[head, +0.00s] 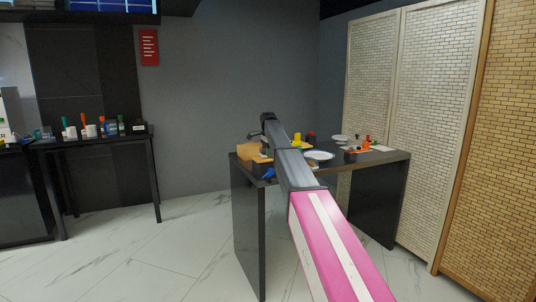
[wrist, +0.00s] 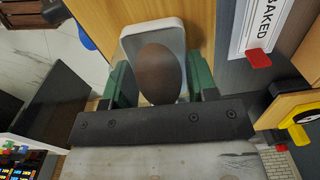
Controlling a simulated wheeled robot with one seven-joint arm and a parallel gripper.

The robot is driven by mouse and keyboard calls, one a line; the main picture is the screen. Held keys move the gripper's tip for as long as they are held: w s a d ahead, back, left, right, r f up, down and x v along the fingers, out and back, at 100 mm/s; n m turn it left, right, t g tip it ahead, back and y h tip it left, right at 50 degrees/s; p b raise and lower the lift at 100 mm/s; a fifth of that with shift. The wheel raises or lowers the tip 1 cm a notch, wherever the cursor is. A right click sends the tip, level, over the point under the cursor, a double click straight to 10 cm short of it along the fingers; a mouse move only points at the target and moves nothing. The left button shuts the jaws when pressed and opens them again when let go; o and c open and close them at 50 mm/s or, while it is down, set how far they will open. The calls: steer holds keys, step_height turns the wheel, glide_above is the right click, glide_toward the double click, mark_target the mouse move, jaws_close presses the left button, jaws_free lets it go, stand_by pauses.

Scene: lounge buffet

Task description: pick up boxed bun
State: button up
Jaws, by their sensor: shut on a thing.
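The boxed bun shows in the wrist view as a brown rounded bun (wrist: 160,74) in a small white open box (wrist: 141,38). My gripper (wrist: 160,82) has its green fingers on the two sides of the box, shut on it. The box is over or on a light wooden surface (wrist: 95,22); I cannot tell whether it touches it. In the head view my arm reaches over the dark table (head: 385,158) to its left end, beside a wooden piece (head: 247,152). The bun and fingertips are too small or hidden to make out there.
A white sign reading "BAKED" (wrist: 262,28) stands right of the box in the wrist view. The table also holds a white plate (head: 320,155), a yellow item (head: 297,139) and orange items (head: 367,142). A side table (head: 100,139) with cups stands left; open floor lies between.

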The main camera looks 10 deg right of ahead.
steer(key=r, duration=0.3)
steer(key=a+r, duration=0.1)
steer(key=shift+s+r, duration=0.3)
steer(key=shift+s, duration=0.1)
steer(key=s+a+r, duration=0.5)
steer(key=a+r, duration=0.1)
steer(key=a, duration=0.2)
steer(key=shift+s+a, duration=0.3)
steer(key=shift+a, duration=0.1)
steer(key=shift+r, duration=0.1)
steer(key=shift+s, duration=0.1)
